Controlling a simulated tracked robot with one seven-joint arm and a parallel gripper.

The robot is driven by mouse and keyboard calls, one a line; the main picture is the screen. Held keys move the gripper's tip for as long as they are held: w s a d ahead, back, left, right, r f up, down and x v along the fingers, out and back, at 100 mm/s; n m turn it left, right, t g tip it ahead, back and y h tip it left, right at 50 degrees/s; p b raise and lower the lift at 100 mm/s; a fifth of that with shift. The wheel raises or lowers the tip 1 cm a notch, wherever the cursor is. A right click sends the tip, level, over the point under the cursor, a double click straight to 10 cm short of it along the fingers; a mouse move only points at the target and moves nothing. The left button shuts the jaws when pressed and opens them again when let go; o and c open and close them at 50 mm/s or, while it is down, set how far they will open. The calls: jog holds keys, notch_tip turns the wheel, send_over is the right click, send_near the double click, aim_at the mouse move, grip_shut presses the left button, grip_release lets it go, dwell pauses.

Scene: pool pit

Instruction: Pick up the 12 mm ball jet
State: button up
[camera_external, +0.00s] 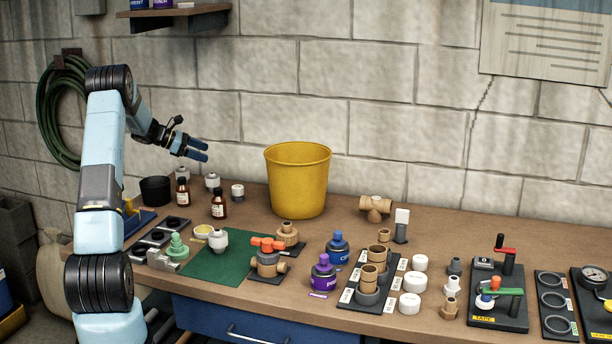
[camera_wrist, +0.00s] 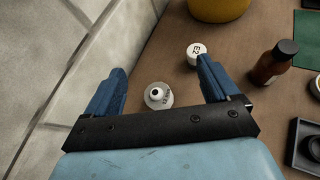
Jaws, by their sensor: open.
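My gripper (camera_external: 203,151) is open and empty, in the air above the back left of the bench, near the wall. In the wrist view its two blue fingers (camera_wrist: 162,66) are spread. A small round white fitting (camera_wrist: 158,95) with a pale ball and dark hole shows between and below them; its label is not readable. Another white fitting (camera_wrist: 196,50), marked "E2", stands just beyond the right fingertip. In the external view several white-and-grey fittings stand there, including one in the middle (camera_external: 212,182) and one farther right (camera_external: 237,192). I cannot tell which is 12 mm.
Two brown bottles (camera_external: 219,204) stand in front of the fittings; one shows in the wrist view (camera_wrist: 273,64). A yellow bucket (camera_external: 297,182) stands to the right. A black cup (camera_external: 156,190) stands left. The block wall (camera_external: 290,120) runs close behind.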

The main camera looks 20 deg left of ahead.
aim_at(207, 177)
jog(key=shift+n+t, duration=0.4)
jog(key=shift+n, duration=0.4)
jog(key=a+f, duration=0.1)
jog(key=f, duration=0.2)
jog(key=w+f, duration=0.1)
jog(key=f, duration=0.2)
jog(key=w+a+f, duration=0.1)
jog(key=f, duration=0.2)
jog(key=shift+a, duration=0.3)
jog(key=shift+f+x, duration=0.15)
jog(key=shift+x, duration=1.15)
jog(key=shift+f+x, duration=0.15)
jog(key=shift+x, duration=1.2)
jog(key=shift+s+a, duration=0.1)
jog(key=shift+s, duration=0.05)
jog(key=shift+c, duration=0.5)
jog(key=c, duration=1)
